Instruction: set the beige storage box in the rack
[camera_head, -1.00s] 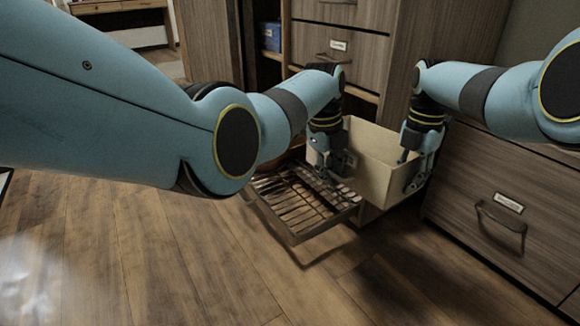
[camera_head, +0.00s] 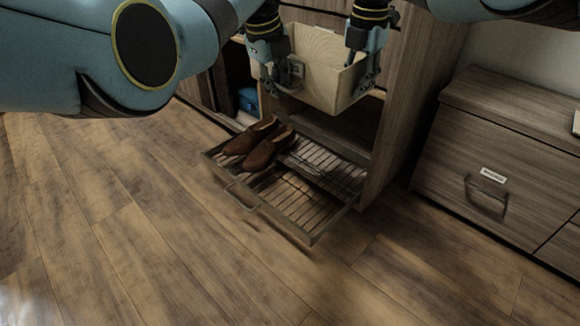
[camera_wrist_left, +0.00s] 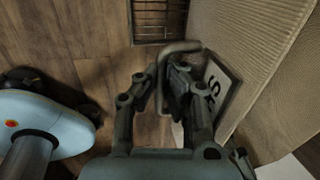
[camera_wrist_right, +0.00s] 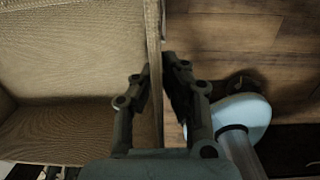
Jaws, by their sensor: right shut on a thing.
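The beige storage box (camera_head: 318,72) is held up above the back of the pulled-out slatted rack (camera_head: 300,205), clear of it. My right gripper (camera_head: 362,82) is shut on the box's right wall, which also shows between its fingers in the right wrist view (camera_wrist_right: 154,60). My left gripper (camera_head: 277,82) is at the box's left side. In the left wrist view its fingers (camera_wrist_left: 160,80) lie on both sides of a bent metal handle (camera_wrist_left: 178,48) beside a label; how firmly they close is unclear. The box's inside looks empty.
A pair of brown shoes (camera_head: 258,145) stands on the rack's left part; its front and right slats are bare. A cabinet side panel (camera_head: 390,130) rises right of the rack. A drawer unit (camera_head: 470,160) stands further right. Wooden floor in front is open.

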